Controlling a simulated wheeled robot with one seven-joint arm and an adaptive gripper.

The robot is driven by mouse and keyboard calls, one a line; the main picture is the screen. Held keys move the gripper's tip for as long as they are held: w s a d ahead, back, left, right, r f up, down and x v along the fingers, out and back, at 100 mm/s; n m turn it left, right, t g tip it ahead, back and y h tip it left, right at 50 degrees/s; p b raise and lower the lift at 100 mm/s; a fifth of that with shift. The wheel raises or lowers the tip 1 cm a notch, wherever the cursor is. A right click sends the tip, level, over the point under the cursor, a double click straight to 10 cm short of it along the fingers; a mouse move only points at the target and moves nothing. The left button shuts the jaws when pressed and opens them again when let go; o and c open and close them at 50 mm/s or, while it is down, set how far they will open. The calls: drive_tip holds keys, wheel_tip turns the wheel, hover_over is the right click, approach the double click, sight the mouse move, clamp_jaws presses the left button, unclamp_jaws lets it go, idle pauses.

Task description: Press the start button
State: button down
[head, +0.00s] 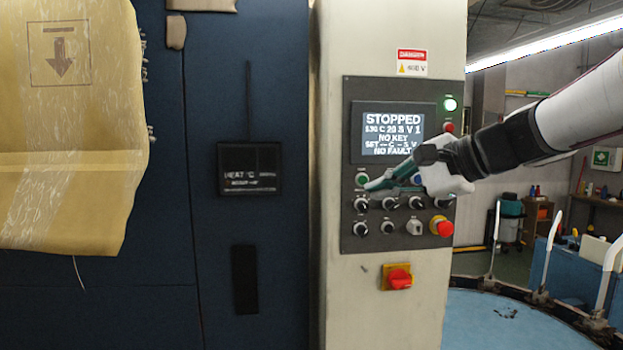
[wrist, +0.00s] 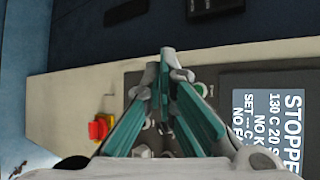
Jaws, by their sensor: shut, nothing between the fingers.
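The control panel (head: 348,235) is on a pale column and carries a green button (head: 362,180) at the left, just under the screen. A green button also shows in the wrist view (wrist: 201,89), beside the right finger. Its label is not readable. My gripper (head: 369,187) reaches in from the right, across the panel, with its tips close to the green button. I cannot tell whether they touch it. In the wrist view my gripper (wrist: 166,54) has its fingers together, with nothing between them. The screen (head: 392,128) reads STOPPED, NO KEY and NO FAULT.
Several black knobs (head: 388,203) are below my fingers. A red mushroom button (head: 441,226) is at the panel's lower right. A red switch on a yellow plate (head: 398,278) is below the panel. A blue round table (head: 490,325) stands at right.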

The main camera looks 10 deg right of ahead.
sight(366, 179)
drive_tip(key=shift+w, duration=0.1)
drive_tip(key=shift+w+b, duration=1.25)
drive_tip(key=shift+w, duration=3.05)
drive_tip(key=shift+w, duration=0.1)
drive_tip(key=shift+w, duration=0.3)
drive_tip(key=shift+w, duration=0.45)
drive_tip(key=shift+s, duration=0.9)
